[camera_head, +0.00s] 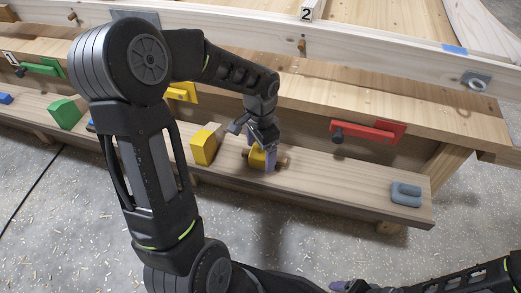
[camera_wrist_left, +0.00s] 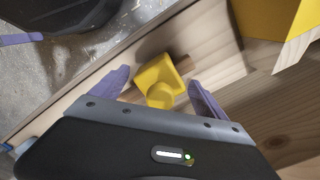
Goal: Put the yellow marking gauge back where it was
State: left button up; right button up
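The yellow marking gauge (camera_head: 257,158), a yellow block with a brown wooden rod, lies on the long low wooden ledge (camera_head: 340,187). It also shows in the left wrist view (camera_wrist_left: 158,78), with a rounded yellow knob facing the gripper. My left gripper (camera_head: 262,153) reaches down over it. In the left wrist view its purple fingers (camera_wrist_left: 158,95) are spread on either side of the gauge, with visible gaps. The fingers partly cover the gauge in the head view. My right gripper (camera_head: 345,286) is only partly visible at the bottom edge, away from the ledge.
A yellow-faced wooden block (camera_head: 204,147) stands just left of the gauge. A grey-blue piece (camera_head: 406,194) sits at the ledge's right end, and a green block (camera_head: 65,112) at left. A red tool (camera_head: 365,131) is mounted on the bench front.

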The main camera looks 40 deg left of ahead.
pick_arm(q)
jog(key=shift+o, duration=0.6)
jog(key=shift+r, duration=0.25)
notch_tip(320, 180, up, 12)
jog(key=p, duration=0.3)
jog(key=shift+f, duration=0.1)
dwell(0.4)
